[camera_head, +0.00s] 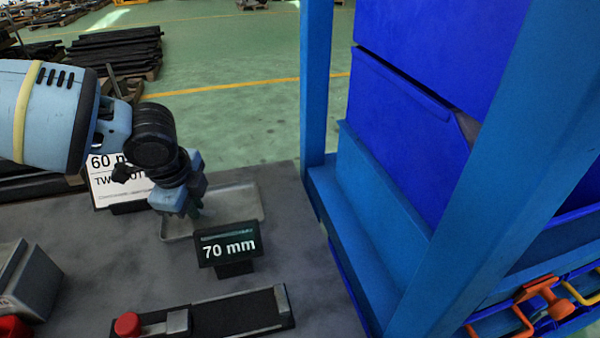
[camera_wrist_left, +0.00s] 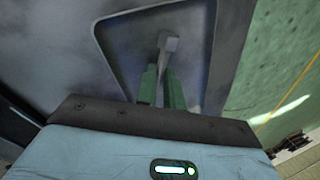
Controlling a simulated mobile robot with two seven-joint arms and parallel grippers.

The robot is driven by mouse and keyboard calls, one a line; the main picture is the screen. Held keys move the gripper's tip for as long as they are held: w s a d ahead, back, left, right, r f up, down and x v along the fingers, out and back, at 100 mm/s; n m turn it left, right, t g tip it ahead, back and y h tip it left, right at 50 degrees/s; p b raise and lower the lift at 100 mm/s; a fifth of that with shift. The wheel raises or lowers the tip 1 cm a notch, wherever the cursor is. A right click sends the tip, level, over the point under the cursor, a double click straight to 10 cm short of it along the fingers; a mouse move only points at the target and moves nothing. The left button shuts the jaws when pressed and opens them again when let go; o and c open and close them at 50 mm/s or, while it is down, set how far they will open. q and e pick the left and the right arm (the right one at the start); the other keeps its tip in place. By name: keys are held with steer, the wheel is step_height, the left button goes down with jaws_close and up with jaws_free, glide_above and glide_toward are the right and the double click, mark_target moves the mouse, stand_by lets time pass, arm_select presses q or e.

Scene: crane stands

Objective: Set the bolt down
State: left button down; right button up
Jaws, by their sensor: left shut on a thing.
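My left gripper (camera_head: 193,212) comes in from the left and points down over a shallow grey tray (camera_head: 248,192) on the workbench. In the left wrist view its two green fingers (camera_wrist_left: 162,90) are shut on a grey bolt (camera_wrist_left: 168,45). The bolt's wider end sticks out past the fingertips, with the tray (camera_wrist_left: 208,50) around and behind it. I cannot tell whether the bolt touches the tray floor. In the head view the bolt is not clearly visible at the gripper. My right gripper is in neither view.
A black "70 mm" display (camera_head: 229,246) stands close in front of the tray. A "60 mm" sign (camera_head: 112,185) stands behind the gripper. A black fixture with a red knob (camera_head: 128,324) lies nearer. A blue rack (camera_head: 318,110) with blue bins rises at right.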

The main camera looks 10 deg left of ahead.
arm_select(q)
steer(key=shift+f, duration=0.4)
steer(key=shift+f+b, duration=0.2)
steer(key=shift+b, duration=0.1)
steer(key=c, duration=1.9)
jaws_free()
steer(key=shift+o, duration=0.6)
steer(key=shift+f, duration=0.15)
steer(key=shift+s, duration=0.1)
steer(key=shift+d, duration=0.1)
steer(key=p+v, duration=0.2)
steer(key=v, duration=1.1)
steer(key=shift+w+r, duration=0.3)
steer(key=shift+w, duration=0.05)
